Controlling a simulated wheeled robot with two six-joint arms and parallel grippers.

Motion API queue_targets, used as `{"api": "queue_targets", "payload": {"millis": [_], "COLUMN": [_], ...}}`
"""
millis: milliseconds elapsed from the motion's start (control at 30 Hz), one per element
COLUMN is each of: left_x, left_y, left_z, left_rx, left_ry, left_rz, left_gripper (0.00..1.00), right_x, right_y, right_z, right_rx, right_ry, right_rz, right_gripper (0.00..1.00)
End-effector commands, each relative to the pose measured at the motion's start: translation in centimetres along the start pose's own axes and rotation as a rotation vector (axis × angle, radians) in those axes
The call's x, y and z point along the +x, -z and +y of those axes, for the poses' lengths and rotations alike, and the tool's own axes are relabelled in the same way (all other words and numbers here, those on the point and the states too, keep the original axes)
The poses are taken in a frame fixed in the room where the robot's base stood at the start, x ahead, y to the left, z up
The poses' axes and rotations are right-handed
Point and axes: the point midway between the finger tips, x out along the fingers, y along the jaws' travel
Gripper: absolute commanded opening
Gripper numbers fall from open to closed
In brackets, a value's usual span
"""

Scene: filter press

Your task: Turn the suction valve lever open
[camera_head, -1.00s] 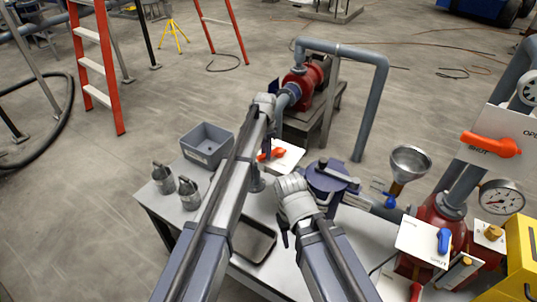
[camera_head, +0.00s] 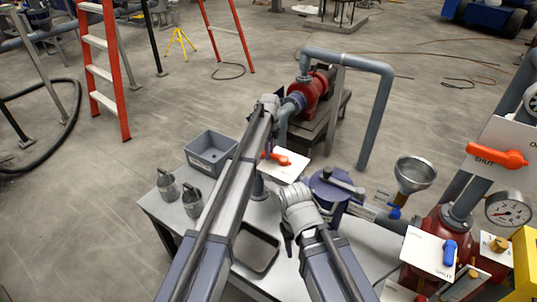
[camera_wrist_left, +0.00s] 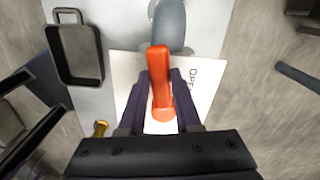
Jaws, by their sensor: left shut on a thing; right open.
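An orange lever (camera_head: 277,158) sits over a white plate (camera_head: 291,168) near the table's far edge, beside the pipe to the red pump. My left gripper (camera_head: 267,150) reaches down onto it, with its fingers mostly hidden behind my arm. In the left wrist view the lever (camera_wrist_left: 161,85) stands between the two dark fingers of the left gripper (camera_wrist_left: 160,92), which are shut on it. The word OPEN shows on the plate (camera_wrist_left: 205,62) to the right of the lever. My right gripper (camera_head: 288,236) is open and empty above the table, nearer and lower in the head view.
A grey bin (camera_head: 211,152), two small metal canisters (camera_head: 180,192) and a dark tray (camera_head: 257,248) are on the table. A blue-lidded vessel (camera_head: 328,188) and a funnel (camera_head: 415,172) stand to the right. Another orange lever (camera_head: 497,155), marked SHUT, is at far right.

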Motion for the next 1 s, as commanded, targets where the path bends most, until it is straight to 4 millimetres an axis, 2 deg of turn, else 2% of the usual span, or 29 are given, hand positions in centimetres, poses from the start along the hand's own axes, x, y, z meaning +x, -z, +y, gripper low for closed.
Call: {"api": "queue_targets", "payload": {"millis": [400,967,1000], "left_x": [0.00,-0.01,-0.01], "left_y": [0.13,0.18,0.18], "left_z": [-1.16,-1.32,-1.33], "left_rx": [0.175,0.203,0.203], "left_ry": [0.001,0.002,0.002], "left_rz": [0.000,0.000,0.000], "left_gripper": [0.00,0.00,0.34], "right_x": [0.00,-0.01,-0.01], "right_y": [0.00,0.00,0.00], "right_z": [0.00,0.00,0.00], "right_rx": [0.000,0.000,0.000], "right_ry": [0.000,0.000,0.000], "right_rz": [0.000,0.000,0.000], "right_gripper": [0.50,0.50,0.50]}}
